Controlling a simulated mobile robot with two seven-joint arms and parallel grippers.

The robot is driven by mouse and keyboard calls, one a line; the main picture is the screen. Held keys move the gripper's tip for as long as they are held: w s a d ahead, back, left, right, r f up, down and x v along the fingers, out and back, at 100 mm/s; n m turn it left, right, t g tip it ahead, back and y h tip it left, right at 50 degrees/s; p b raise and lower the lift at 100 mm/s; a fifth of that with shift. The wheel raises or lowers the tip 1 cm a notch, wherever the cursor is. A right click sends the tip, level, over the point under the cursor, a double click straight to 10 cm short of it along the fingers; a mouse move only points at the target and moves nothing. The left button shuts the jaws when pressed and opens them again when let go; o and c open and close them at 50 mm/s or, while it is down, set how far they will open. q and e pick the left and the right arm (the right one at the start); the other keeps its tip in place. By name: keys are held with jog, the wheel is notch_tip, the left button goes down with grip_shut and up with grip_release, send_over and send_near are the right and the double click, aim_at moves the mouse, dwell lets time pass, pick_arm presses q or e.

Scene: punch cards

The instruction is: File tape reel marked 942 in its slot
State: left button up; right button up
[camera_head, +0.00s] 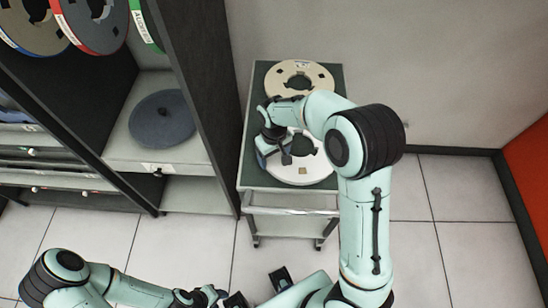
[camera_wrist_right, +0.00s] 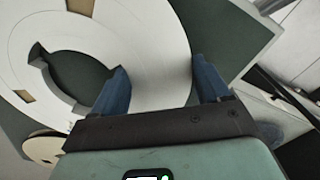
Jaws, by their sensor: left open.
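A white tape reel (camera_head: 303,175) lies flat on the front half of a cart's dark green top; it also shows in the right wrist view (camera_wrist_right: 150,40). A beige reel (camera_head: 300,72) lies behind it, and its edge shows in the wrist view (camera_wrist_right: 42,148). I cannot read 942 on either. My right gripper (camera_head: 274,153) is at the white reel's left side. Its blue fingers (camera_wrist_right: 160,85) stand apart, one by the central hole, one by the outer rim; whether they press on it is unclear. My left gripper (camera_head: 234,300) is open and empty at the bottom edge, partly cut off.
A dark shelf unit (camera_head: 200,80) stands close left of the cart (camera_head: 290,200). Blue-, red- and green-rimmed reels (camera_head: 88,25) hang in it, and a grey-blue disc (camera_head: 162,118) lies on a lower shelf. A wall stands behind the cart. Tiled floor (camera_head: 470,240) is clear at right.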

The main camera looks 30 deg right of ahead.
jog(key=shift+c, duration=0.4)
jog(key=shift+r+p, duration=0.7)
jog(key=shift+r, duration=0.5)
pick_arm(q)
jog(key=shift+w+r+p, duration=0.55)
jog(key=shift+w+r, duration=0.2)
jog(key=shift+r, duration=0.35)
jog(key=shift+w+r+p, duration=0.5)
jog(key=shift+w+r, duration=0.25)
jog(key=shift+r, duration=0.35)
pick_arm(e)
jog(key=shift+r, duration=1.9)
jog(key=shift+r+p, duration=0.35)
jog(key=shift+r, duration=0.4)
pick_arm(q)
jog(key=w+r+t+p, duration=0.1)
jog(key=w+r+p, duration=0.1)
jog(key=w+r, duration=0.2)
jog(key=shift+w, duration=0.25)
pick_arm(e)
notch_tip(320, 180, up, 12)
jog(key=shift+f, duration=0.25)
